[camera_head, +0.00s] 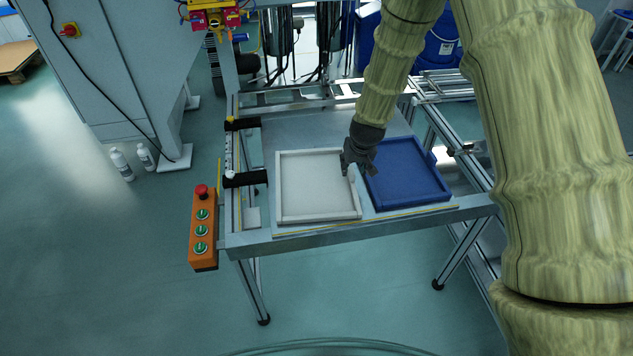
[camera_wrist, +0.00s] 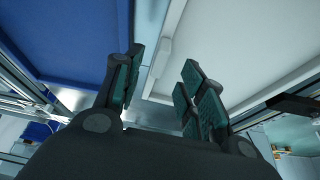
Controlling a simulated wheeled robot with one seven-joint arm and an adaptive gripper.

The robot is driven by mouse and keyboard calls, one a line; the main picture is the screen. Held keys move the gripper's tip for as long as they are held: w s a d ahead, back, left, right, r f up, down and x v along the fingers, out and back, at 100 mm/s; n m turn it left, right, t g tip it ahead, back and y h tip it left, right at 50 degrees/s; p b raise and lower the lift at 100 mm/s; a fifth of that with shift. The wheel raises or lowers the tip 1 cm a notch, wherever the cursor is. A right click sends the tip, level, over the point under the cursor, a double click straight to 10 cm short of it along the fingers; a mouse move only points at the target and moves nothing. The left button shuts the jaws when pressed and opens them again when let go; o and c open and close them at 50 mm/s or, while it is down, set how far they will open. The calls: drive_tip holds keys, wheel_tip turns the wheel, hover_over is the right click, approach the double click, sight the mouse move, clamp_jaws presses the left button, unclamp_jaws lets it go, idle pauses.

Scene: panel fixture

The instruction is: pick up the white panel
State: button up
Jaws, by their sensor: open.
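The white panel (camera_head: 316,187) is a shallow tray with a raised rim, lying flat on the left part of the metal table. In the wrist view the white panel (camera_wrist: 240,40) fills the upper right, with its rim between my fingers. My gripper (camera_head: 358,168) is over the edge of the white panel that faces the blue panel (camera_head: 407,178). In the wrist view my gripper (camera_wrist: 162,85) is open, one finger on each side of that rim edge. I cannot tell whether a finger touches it.
The blue panel lies close on the right, leaving a narrow gap. An orange button box (camera_head: 202,228) stands at the table's left front corner. Black clamps (camera_head: 245,178) sit along the left side. The floor in front is clear.

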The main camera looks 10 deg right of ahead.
sight(352, 170)
drive_tip(key=shift+p+x, duration=0.45)
drive_tip(key=shift+x, duration=2)
drive_tip(key=shift+d, duration=0.1)
clamp_jaws()
drive_tip(key=shift+w, duration=0.1)
